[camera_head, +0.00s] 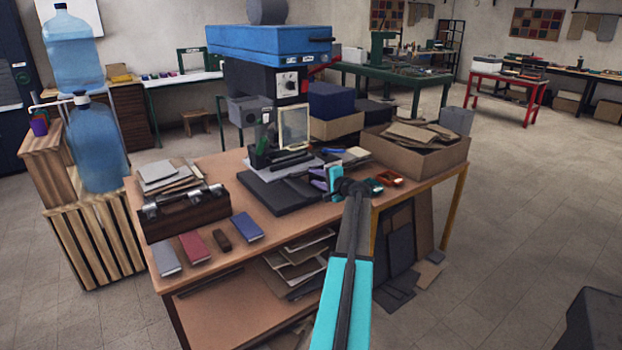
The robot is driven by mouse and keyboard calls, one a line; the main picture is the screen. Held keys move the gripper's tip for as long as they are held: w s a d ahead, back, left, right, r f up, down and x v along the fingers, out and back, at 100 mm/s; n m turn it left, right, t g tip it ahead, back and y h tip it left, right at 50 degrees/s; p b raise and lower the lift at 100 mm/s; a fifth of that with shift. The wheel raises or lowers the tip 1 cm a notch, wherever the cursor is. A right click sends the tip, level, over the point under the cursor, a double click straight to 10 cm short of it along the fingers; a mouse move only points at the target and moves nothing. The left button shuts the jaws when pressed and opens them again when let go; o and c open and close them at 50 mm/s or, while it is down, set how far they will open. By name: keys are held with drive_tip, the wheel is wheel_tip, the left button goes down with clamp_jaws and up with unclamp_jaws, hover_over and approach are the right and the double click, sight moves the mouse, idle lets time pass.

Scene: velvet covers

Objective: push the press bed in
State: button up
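A press (268,50) with a blue top and a dial on its dark front stands toward the back of the brown worktable (230,272). A flat black slab (285,190) juts out low in front of it toward the table's front edge; it looks like the press bed, though its link to the press is hidden by items. My cyan and grey arm rises from the bottom of the view. My gripper (348,186) is at its dark far end, right of the slab. Its fingers are small and unclear, and I cannot tell whether it touches anything.
A cardboard box of brown sheets (415,145) is at the table's right. A dark tool box (185,215), books (195,247) and a paper stack (168,177) lie at left. A black holder (280,155) stands behind the slab. Floor (490,240) at right is mostly clear.

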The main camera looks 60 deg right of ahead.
drive_tip(key=v, duration=0.7)
drive_tip(key=shift+b, duration=0.45)
drive_tip(key=shift+a, duration=0.1)
drive_tip(key=c, duration=0.5)
drive_tip(key=shift+a, duration=0.2)
clamp_jaws()
drive_tip(key=s+a+r+n+y, duration=0.1)
drive_tip(key=s+a+r, duration=0.2)
drive_tip(key=a, duration=0.6)
drive_tip(key=shift+g, duration=0.3)
drive_tip(key=shift+a+r, duration=0.1)
